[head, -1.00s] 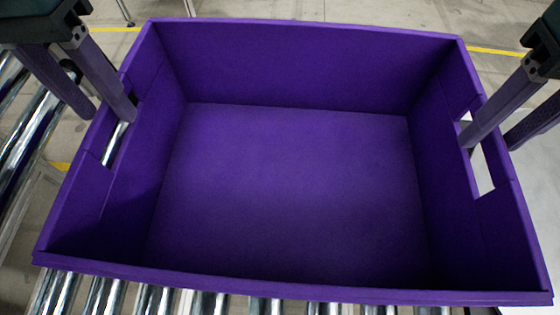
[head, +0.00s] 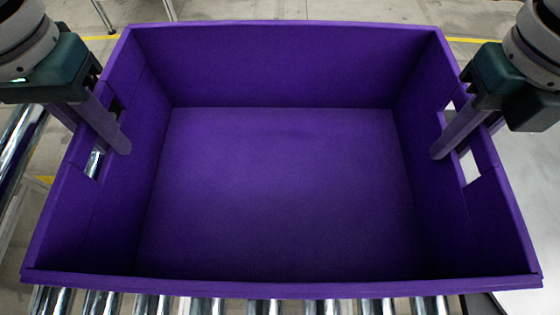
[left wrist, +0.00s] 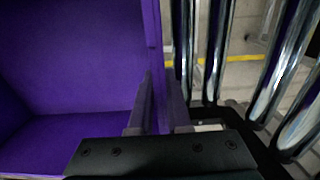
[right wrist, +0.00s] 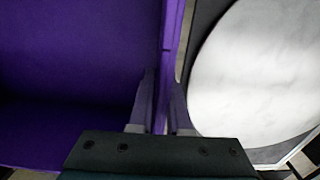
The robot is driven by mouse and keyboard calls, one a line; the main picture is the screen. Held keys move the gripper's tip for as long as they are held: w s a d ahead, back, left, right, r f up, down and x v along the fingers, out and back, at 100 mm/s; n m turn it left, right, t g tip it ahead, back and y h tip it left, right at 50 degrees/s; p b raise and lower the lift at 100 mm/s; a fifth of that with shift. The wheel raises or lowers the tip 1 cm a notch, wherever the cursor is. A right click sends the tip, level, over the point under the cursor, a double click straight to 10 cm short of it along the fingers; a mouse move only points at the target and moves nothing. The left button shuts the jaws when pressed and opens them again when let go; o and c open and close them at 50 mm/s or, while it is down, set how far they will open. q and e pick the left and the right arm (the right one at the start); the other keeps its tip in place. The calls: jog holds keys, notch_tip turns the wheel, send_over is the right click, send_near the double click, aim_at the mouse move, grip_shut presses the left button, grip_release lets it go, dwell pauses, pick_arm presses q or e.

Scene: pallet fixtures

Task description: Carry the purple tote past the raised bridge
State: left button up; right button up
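The purple tote (head: 280,190) fills the middle of the head view, empty and open at the top, with a cut-out handle hole in each side wall. My left gripper (head: 104,128) straddles its left wall at the handle hole, one finger inside and one outside. In the left wrist view the fingers (left wrist: 160,110) lie close against both faces of the wall. My right gripper (head: 458,136) straddles the right wall in the same way, and its fingers (right wrist: 160,110) look closed on it. The tote's underside is hidden, and I cannot tell whether it touches the rollers. No raised bridge is visible.
Shiny conveyor rollers (head: 205,304) show under the tote's near edge and at the left (left wrist: 285,65). A pale round-topped surface (right wrist: 260,70) lies at the right. Metal legs (head: 102,15) stand behind at far left. Floor with a yellow line is beyond.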

pick_arm(q)
grip_shut()
pick_arm(e)
grip_shut()
dwell(0.6)
pick_arm(q)
jog(key=shift+r, duration=0.1)
pick_arm(e)
jog(key=shift+r, duration=0.1)
